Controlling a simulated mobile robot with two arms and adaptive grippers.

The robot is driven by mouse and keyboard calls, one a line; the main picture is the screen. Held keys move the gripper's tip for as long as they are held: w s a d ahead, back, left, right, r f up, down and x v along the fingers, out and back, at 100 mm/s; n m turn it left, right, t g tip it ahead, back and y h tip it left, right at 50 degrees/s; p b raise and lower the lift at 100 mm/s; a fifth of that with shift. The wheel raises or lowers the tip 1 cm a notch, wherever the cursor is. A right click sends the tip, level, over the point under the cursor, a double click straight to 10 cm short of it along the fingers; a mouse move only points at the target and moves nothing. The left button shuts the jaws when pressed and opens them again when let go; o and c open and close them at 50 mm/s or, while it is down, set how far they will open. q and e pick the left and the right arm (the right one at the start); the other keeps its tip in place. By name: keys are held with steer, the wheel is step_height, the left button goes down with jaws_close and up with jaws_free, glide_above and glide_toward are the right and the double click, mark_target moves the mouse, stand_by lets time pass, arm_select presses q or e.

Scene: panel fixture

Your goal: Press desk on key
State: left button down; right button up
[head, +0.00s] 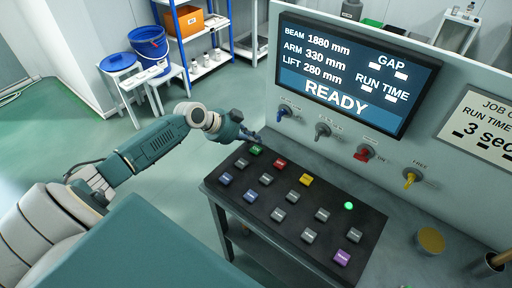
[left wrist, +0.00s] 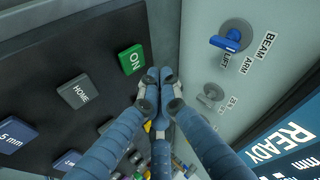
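The green ON key (head: 256,150) sits at the far left corner of the dark key desk (head: 330,212). It also shows in the left wrist view (left wrist: 131,59), with its ON label readable. My left gripper (head: 252,136) is just beyond the key, near the wall panel. In the left wrist view its fingertips (left wrist: 160,76) are together with nothing between them, just right of the ON key. I see no clear contact with the key. My right gripper is in neither view.
A red key (head: 280,163) and a HOME key (left wrist: 73,92) neighbour the ON key. The upright panel has a blue knob (head: 285,112) close to my gripper and a screen (head: 355,75) reading READY. A green lamp (head: 349,206) glows on the desk.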

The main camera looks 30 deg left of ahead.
mark_target(254, 150)
arm_select(q)
step_height(254, 150, up, 3)
steer(key=shift+r+p, duration=0.2)
steer(key=shift+p, duration=0.6)
steer(key=shift+f, duration=0.1)
